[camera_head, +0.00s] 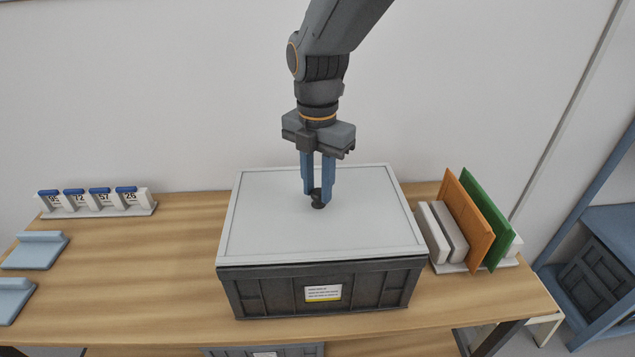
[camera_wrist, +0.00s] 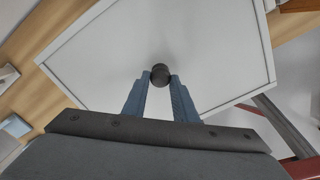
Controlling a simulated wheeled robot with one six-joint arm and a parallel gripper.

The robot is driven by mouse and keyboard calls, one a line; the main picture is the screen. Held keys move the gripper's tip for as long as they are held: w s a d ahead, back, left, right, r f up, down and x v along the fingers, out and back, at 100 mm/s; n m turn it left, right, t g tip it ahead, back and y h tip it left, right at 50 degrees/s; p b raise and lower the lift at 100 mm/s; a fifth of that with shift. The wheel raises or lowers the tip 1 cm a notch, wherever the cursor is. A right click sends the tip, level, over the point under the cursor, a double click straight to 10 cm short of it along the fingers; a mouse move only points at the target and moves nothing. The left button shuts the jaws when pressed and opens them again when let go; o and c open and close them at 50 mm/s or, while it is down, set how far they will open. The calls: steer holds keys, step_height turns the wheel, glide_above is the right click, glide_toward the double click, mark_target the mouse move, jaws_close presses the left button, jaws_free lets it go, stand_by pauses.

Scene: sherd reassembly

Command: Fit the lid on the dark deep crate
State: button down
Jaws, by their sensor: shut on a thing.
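The dark deep crate (camera_head: 375,288) stands on the wooden table with a white label on its front wall. The light grey lid (camera_head: 265,215) lies over the crate's top and covers its opening. A thin dark gap line shows under the lid's front edge, and I cannot tell whether it is fully seated. The lid (camera_wrist: 215,50) also shows in the wrist view, with a dark round knob (camera_wrist: 160,74) at its middle. My gripper (camera_head: 318,192) points down from above, its blue fingers shut on the knob. The wrist view shows both fingertips (camera_wrist: 160,80) against the knob's sides.
A rack of numbered tags (camera_head: 97,201) stands at the back left, with pale blue holders (camera_head: 35,250) nearer the left edge. An orange panel (camera_head: 466,220) and a green panel (camera_head: 487,215) stand upright close to the crate's right. The table (camera_head: 150,270) is clear left of the crate.

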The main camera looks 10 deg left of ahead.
mark_target(317, 192)
steer(key=shift+f, duration=0.3)
steer(key=c, duration=1.4)
jaws_free()
steer(key=shift+o, duration=0.2)
steer(key=shift+r, duration=0.1)
step_height(317, 192, up, 8)
steer(key=shift+f+b, duration=0.15)
steer(key=shift+b, duration=0.65)
